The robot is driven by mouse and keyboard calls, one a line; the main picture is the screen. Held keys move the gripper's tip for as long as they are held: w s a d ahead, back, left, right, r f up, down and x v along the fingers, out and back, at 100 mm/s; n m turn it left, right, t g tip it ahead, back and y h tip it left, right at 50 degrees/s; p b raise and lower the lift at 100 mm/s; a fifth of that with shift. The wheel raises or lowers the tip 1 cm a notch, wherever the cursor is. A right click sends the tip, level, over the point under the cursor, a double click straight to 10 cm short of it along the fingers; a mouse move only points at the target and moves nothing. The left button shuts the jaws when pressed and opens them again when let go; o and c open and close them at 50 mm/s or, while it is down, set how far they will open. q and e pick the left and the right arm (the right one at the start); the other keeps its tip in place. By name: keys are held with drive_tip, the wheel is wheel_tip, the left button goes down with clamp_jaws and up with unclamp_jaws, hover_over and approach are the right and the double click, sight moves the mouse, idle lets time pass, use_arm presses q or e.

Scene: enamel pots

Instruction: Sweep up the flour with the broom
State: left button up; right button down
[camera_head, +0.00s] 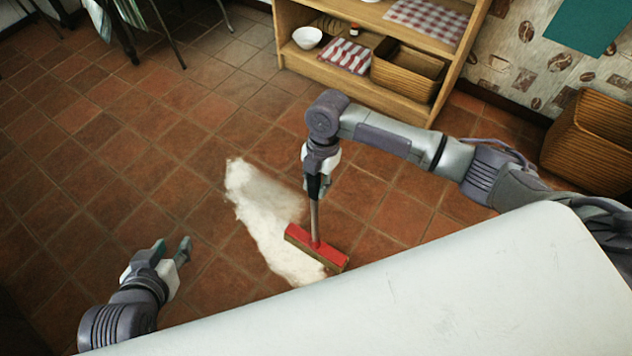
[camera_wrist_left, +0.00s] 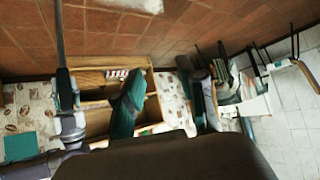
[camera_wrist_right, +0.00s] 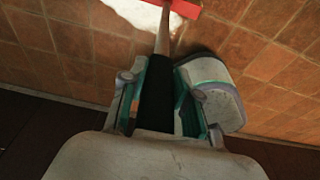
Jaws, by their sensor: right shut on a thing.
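White flour (camera_head: 265,215) lies in a long patch on the tiled floor; part of it shows in the right wrist view (camera_wrist_right: 140,14) and in the left wrist view (camera_wrist_left: 135,4). The broom has a red head (camera_head: 316,248) with its bristles down at the right edge of the flour's near end. My right gripper (camera_head: 317,180) is shut on the broom's handle, around its black grip (camera_wrist_right: 157,95) in the right wrist view. The handle stands roughly upright. My left gripper (camera_head: 172,250) is open and empty, left of the flour and apart from it.
A wooden shelf (camera_head: 340,76) with a white bowl (camera_head: 307,38), cloths and a basket (camera_head: 408,72) stands at the back. A large wicker basket (camera_head: 590,145) is at the right. Chair legs show at top left. My white body covers the front.

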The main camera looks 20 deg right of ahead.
use_arm(q)
drive_tip(key=shift+w+d+r+t, duration=0.1)
drive_tip(key=shift+w+r+t, duration=0.2)
drive_tip(key=shift+w, duration=0.05)
use_arm(e)
drive_tip(key=shift+f, duration=0.3)
